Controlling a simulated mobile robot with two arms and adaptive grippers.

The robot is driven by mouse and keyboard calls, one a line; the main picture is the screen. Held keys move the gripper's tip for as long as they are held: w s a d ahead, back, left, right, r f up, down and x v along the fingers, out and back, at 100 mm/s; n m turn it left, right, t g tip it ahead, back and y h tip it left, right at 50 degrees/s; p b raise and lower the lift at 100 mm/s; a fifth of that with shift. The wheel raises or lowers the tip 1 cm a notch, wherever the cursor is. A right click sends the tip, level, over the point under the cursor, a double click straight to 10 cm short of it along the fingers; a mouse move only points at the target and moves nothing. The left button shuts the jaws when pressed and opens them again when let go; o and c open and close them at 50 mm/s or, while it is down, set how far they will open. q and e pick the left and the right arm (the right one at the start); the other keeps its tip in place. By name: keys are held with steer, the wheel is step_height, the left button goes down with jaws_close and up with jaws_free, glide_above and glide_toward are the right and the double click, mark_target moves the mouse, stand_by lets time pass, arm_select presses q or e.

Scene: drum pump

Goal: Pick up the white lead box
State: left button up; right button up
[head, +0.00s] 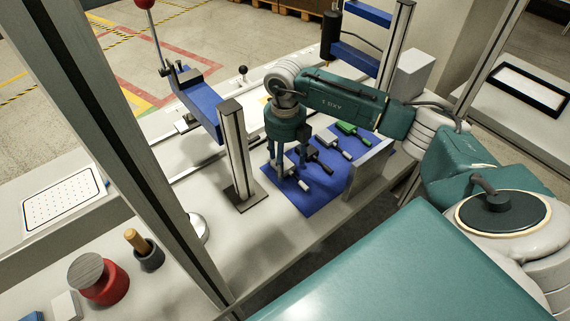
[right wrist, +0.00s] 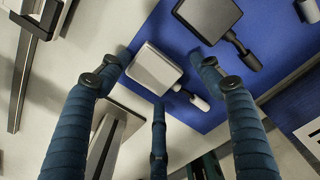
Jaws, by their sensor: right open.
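The white lead box (head: 290,166), a small pale box with a light handle, lies on the blue mat (head: 318,196) near its left end. It also shows in the right wrist view (right wrist: 154,69), with its handle pointing down and right. My right gripper (head: 291,172) points down over it, open. In the right wrist view its fingers stand on both sides of the box, with a third finger below it. Gaps show there, and I cannot tell whether any finger touches. My left gripper is not in view.
A black box with a handle (head: 318,158) lies close to the right on the mat. A green one (head: 346,129) is farther back. A metal post on a plate (head: 237,150) stands left of the mat. A red pot (head: 97,280) sits at front left.

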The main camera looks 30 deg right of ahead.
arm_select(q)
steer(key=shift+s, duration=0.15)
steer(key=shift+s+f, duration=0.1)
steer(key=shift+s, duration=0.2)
arm_select(e)
steer(key=c, duration=1.2)
steer(key=shift+r, duration=0.1)
